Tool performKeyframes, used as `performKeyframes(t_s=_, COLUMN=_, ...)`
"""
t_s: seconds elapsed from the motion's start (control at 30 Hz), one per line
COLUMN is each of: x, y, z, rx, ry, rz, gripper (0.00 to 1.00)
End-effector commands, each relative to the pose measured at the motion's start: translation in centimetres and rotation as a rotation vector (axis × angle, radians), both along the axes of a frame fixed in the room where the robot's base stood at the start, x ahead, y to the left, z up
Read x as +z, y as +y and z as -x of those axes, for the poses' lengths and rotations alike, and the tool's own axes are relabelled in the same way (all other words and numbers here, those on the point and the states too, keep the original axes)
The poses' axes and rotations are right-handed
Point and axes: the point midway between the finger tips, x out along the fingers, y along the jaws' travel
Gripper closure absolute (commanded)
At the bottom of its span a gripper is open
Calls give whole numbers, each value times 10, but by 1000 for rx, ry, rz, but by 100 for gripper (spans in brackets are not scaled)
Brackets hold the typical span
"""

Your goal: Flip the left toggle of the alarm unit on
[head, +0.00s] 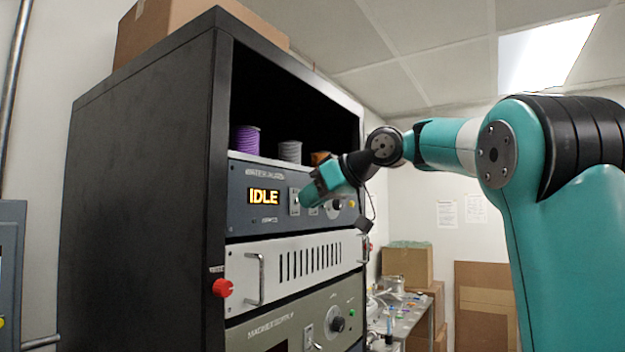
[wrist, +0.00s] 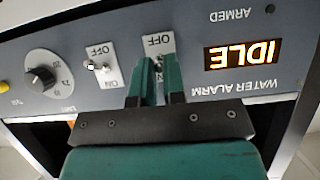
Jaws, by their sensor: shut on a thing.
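The alarm unit (head: 275,185) is a dark blue-grey panel in the black rack, with an amber IDLE display (head: 264,197); the wrist view shows it upside down, with the display (wrist: 243,55) at right. The left toggle (wrist: 159,68) is the one beside the display, on a white plate (wrist: 157,43) marked OFF. My gripper (wrist: 158,64) has its two teal fingers around this toggle, shut on it; its lever is mostly hidden between them. In the head view my gripper (head: 302,199) reaches the panel from the right. The other toggle (wrist: 97,67) stands free, apart from the fingers.
A black knob (wrist: 48,72) and a yellow button (wrist: 4,87) sit beyond the other toggle. Spools (head: 245,139) stand on the shelf above. Below are a white vented panel (head: 300,268) with handles and a red button (head: 222,288).

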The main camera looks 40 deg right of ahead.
Motion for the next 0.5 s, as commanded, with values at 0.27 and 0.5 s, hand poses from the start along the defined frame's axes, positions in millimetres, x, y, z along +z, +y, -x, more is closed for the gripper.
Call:
performKeyframes(t_s=0.27, x=11, y=1, z=-3, rx=0, ry=169, rz=64, gripper=100)
performKeyframes(t_s=0.5, x=11, y=1, z=-4, rx=-1, ry=252, rz=95, gripper=100)
